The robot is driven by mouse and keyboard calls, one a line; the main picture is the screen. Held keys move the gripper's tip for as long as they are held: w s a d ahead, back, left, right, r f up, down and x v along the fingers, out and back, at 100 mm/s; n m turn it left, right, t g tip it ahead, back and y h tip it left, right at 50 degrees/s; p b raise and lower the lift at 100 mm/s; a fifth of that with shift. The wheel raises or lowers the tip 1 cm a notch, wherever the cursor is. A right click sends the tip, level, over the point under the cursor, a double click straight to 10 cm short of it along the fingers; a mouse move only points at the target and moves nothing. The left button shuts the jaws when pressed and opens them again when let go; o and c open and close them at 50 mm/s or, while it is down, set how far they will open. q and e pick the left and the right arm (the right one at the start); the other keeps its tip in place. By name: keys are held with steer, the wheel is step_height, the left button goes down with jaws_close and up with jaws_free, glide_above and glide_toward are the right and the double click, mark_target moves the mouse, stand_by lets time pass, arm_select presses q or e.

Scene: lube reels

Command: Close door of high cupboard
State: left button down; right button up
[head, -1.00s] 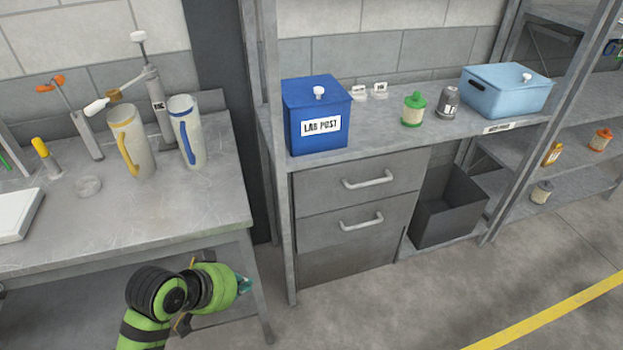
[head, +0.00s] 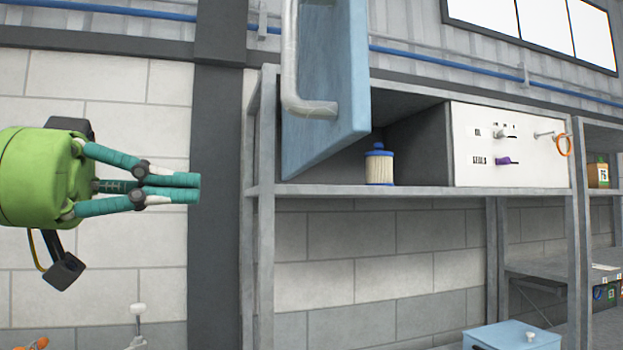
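The high cupboard's blue door (head: 342,95) stands open in the head view, swung out toward me. Its long pale grey handle (head: 290,75) is on the side facing me, and the door's top is cut off by the frame. The open grey cupboard (head: 418,145) sits on the upper shelf. A cream and blue canister (head: 379,166) stands inside. My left gripper (head: 198,188) is to the left of the door and apart from it. Its teal fingers point right, with the tips together and nothing visible between them. My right gripper is not in view.
The metal rack's upright (head: 265,240) and shelf edge (head: 420,190) frame the cupboard. A white panel (head: 510,145) with hooks and hung items is to its right. A blue box (head: 497,336) is low down. The space between my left gripper and the door looks clear.

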arm_select(q)
steer(key=s+a+r+m+g+h, duration=0.1)
steer(key=s+r+m+g, duration=0.1)
steer(key=s+r, duration=0.5)
steer(key=p, duration=0.5)
glide_toward(350, 107)
steer(key=d, duration=0.3)
steer(key=w+d, duration=0.1)
steer(key=d, duration=0.1)
steer(key=shift+d+r, duration=0.15)
steer(key=shift+d, duration=0.15)
steer(key=shift+w+d, duration=0.2)
steer(key=shift+d, duration=0.5)
